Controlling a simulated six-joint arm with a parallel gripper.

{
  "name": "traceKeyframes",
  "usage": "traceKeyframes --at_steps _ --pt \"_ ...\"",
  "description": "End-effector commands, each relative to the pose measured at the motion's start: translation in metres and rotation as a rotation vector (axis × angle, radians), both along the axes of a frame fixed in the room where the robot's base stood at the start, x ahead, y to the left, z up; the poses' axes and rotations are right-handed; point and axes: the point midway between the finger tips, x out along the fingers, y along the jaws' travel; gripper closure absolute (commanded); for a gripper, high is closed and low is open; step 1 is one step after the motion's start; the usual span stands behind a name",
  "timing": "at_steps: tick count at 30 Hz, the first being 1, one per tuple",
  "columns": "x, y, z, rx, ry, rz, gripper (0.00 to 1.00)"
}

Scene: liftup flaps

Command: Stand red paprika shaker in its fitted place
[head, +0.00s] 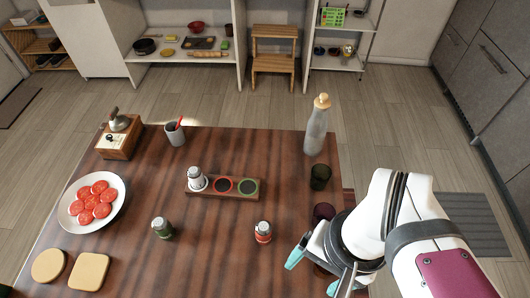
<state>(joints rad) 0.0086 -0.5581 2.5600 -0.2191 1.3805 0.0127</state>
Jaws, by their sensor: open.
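The red paprika shaker (263,232) stands upright on the table, with a grey top and a red label. The wooden shaker rack (240,197) lies behind it, with three round places in a row. A white shaker (196,179) stands in the left place. The red-ringed middle place (223,185) and the green-ringed right place (248,187) are empty. A green shaker (163,228) stands on the table to the left. My gripper (314,270) is open and empty, at the right side of the table, right of and nearer than the paprika shaker.
A dark glass (320,177) and a tall bottle (316,126) stand at the back right; a dark purple cup (323,213) is close to my gripper. A plate of tomato slices (72,208) is at the left, a wooden grinder box (118,140) behind it. The front middle is clear.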

Motion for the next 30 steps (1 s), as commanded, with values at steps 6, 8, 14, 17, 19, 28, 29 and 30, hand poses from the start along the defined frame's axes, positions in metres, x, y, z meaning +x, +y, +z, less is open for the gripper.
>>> traceKeyframes --at_steps 6,8,14,17,19,28,29,30 --pt "0.000 0.000 0.000 0.000 0.000 0.000 0.19" --pt "0.000 0.000 0.000 0.000 0.000 0.000 0.19" --pt "0.000 0.000 0.000 0.000 0.000 0.000 0.14" --pt "0.000 0.000 0.000 0.000 0.000 0.000 0.14" --pt "0.000 0.000 0.000 0.000 0.000 -0.003 0.14" --pt "0.092 0.038 -0.016 -0.128 0.076 -0.652 0.14" --pt "0.102 0.045 -0.021 -0.137 0.077 -0.730 0.14" --pt "0.113 0.055 -0.027 -0.146 0.074 -0.823 0.14"
